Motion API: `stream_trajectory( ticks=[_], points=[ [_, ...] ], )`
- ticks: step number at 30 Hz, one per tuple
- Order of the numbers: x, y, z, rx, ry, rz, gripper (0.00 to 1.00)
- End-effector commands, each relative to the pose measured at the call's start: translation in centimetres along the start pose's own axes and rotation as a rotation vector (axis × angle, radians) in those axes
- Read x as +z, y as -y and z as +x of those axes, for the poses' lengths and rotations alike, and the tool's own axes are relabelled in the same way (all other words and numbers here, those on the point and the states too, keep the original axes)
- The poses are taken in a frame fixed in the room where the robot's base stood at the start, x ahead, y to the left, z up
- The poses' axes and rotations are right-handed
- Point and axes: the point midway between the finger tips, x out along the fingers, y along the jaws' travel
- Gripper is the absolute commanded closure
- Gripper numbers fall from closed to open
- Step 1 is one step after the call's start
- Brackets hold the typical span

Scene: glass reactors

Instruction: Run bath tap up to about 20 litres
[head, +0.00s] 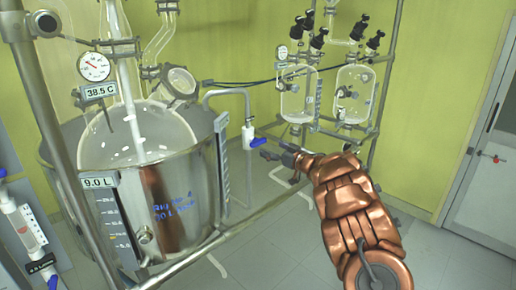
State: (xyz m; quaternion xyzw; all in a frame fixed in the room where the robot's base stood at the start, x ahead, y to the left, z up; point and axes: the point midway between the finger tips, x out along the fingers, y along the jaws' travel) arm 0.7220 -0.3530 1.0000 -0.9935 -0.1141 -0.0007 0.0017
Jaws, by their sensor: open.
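The steel bath (185,205) stands at the left with a glass vessel (135,135) set down inside it. A display (98,181) on its front reads 9.0 L, above a graduated level strip (114,225). The bath tap (248,136) is on a pipe to the right of the bath and has a blue lever (258,142). My gripper (268,152) is open, just right of and below the lever in the picture. I cannot tell whether a finger touches the lever.
A dial gauge (94,66) and a 38.5 C display (98,91) sit above the bath. Metal frame rails (230,234) cross in front. Two smaller glass reactors (298,97) stand behind. A door (487,165) is at the right, with clear floor before it.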

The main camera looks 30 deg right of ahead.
Motion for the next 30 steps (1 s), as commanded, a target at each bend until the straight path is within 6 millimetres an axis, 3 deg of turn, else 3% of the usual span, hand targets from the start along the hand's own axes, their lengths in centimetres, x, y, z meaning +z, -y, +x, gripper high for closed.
stream_trajectory(
  ticks=[18,30],
  points=[
    [0.1,0.1,5.9,-0.002,0.002,0.000,0.00],
    [0.0,0.0,7.4,0.000,0.002,-0.002,0.00]
  ],
)
